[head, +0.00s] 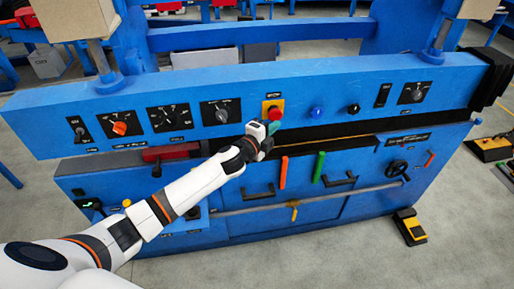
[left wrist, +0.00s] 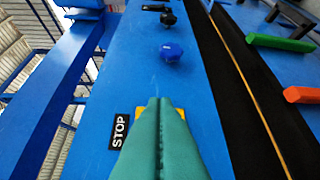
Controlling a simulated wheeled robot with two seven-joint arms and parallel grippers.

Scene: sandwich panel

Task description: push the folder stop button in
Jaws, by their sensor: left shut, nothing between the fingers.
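The folder stop button (head: 274,113) is a red button on a yellow plate, on the blue upper panel in the head view. My left gripper (head: 272,127) is shut and empty, its teal fingertips just below the button in that view. In the left wrist view the shut teal fingers (left wrist: 160,112) lie in front of the yellow plate (left wrist: 181,113), next to a black STOP label (left wrist: 119,131). The fingers hide the red button there, so I cannot tell whether they touch it or whether it is pressed. My right gripper is not in view.
A blue knob (head: 317,111) and a black knob (head: 354,108) stick out right of the button. A dial (head: 221,112) is to its left. Below the panel are a dark slot, an orange handle (head: 283,172) and a green handle (head: 319,167).

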